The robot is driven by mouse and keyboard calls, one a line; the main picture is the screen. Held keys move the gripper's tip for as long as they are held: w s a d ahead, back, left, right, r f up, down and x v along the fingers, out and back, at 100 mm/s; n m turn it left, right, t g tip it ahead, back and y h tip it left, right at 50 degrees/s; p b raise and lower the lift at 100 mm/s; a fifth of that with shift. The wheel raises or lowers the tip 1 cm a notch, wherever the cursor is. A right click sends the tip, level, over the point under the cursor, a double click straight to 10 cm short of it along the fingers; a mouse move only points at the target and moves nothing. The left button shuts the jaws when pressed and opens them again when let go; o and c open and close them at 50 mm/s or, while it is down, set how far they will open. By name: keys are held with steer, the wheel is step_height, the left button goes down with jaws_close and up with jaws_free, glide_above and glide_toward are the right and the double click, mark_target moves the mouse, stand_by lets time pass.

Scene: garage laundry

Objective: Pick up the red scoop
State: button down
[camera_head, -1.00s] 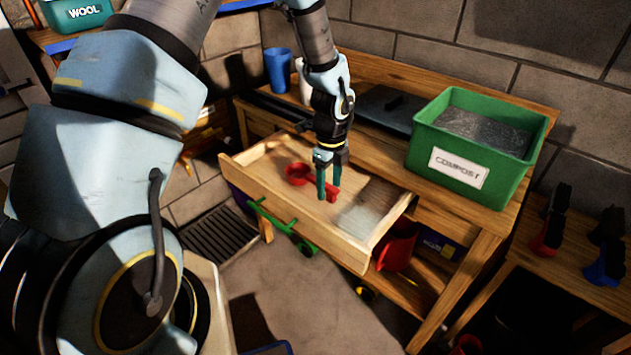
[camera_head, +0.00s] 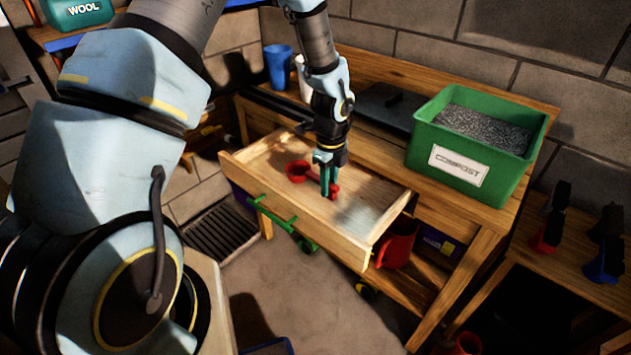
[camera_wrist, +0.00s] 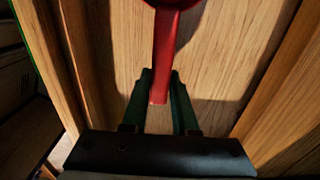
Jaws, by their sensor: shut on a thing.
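The red scoop (camera_head: 299,170) lies in the open wooden drawer (camera_head: 352,236), its bowl to the left and its handle to the right. My gripper (camera_head: 328,190) points down into the drawer with its green fingers at the handle. In the wrist view, the scoop's handle (camera_wrist: 163,60) runs down between the two fingertips (camera_wrist: 160,90), and the gripper is shut on it. The bowl is cut off by the top edge of that view. I cannot tell whether the scoop still touches the drawer floor.
A green compost bin (camera_head: 478,140) stands on the bench right of the drawer. The drawer walls surround my gripper. A red container (camera_head: 397,243) sits on the shelf below.

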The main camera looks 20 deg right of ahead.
stand_by(0.3)
step_height(320, 180, up, 10)
steer(key=shift+r+b, duration=0.1)
steer(key=shift+b, duration=0.5)
stand_by(0.3)
